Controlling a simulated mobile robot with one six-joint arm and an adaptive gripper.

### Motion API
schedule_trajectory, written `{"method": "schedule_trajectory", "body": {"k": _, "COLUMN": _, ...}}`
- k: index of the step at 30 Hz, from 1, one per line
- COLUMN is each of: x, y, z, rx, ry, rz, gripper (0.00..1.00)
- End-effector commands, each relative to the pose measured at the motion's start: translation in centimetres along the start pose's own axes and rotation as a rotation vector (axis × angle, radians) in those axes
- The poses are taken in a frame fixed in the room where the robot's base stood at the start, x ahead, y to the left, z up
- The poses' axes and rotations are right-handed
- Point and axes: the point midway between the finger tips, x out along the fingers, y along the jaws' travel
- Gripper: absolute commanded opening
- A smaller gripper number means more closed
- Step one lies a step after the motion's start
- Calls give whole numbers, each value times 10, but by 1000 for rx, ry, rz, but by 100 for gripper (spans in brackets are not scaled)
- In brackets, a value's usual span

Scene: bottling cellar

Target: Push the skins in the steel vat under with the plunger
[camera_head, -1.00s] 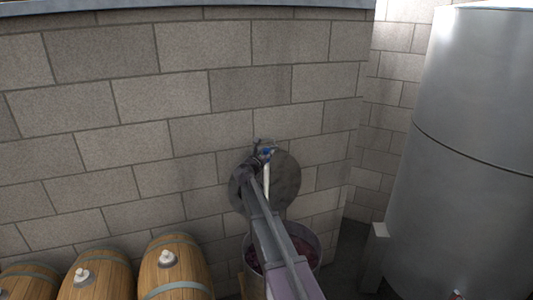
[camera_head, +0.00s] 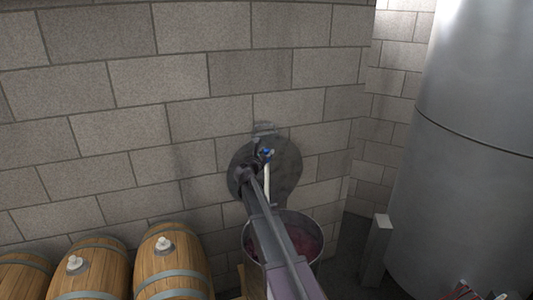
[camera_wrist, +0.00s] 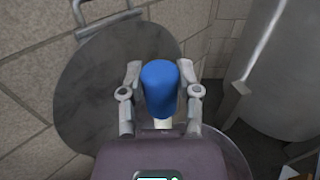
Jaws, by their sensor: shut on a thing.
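The plunger has a blue grip (camera_wrist: 160,88) and a white shaft (camera_head: 267,182). My gripper (camera_head: 266,155) is shut on the blue grip, with one finger on each side in the wrist view. The steel vat (camera_head: 321,255) stands below my arm, with dark red-purple skins (camera_head: 309,243) inside. The shaft runs down toward the vat and passes behind my arm. The plunger's lower end is hidden, so I cannot tell whether it touches the skins. My arm covers part of the vat.
A dark round disc (camera_head: 285,170) with a grey handle is against the block wall (camera_head: 150,130), close behind the plunger. Wooden barrels (camera_head: 168,270) stand at the lower left. A large steel tank (camera_head: 470,160) fills the right side, with a narrow gap beside the vat.

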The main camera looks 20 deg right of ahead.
Motion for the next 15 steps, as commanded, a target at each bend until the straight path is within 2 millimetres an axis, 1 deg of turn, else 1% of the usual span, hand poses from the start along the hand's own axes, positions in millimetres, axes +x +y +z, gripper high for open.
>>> {"method": "schedule_trajectory", "body": {"k": 1, "x": 0, "y": 0, "z": -7, "rx": -1, "ry": -1, "rz": 0, "gripper": 0}}
{"method": "schedule_trajectory", "body": {"k": 5, "x": 0, "y": 0, "z": -12, "rx": -1, "ry": -1, "rz": 0, "gripper": 0}}
{"method": "schedule_trajectory", "body": {"k": 15, "x": 0, "y": 0, "z": -13, "rx": -1, "ry": -1, "rz": 0, "gripper": 0}}
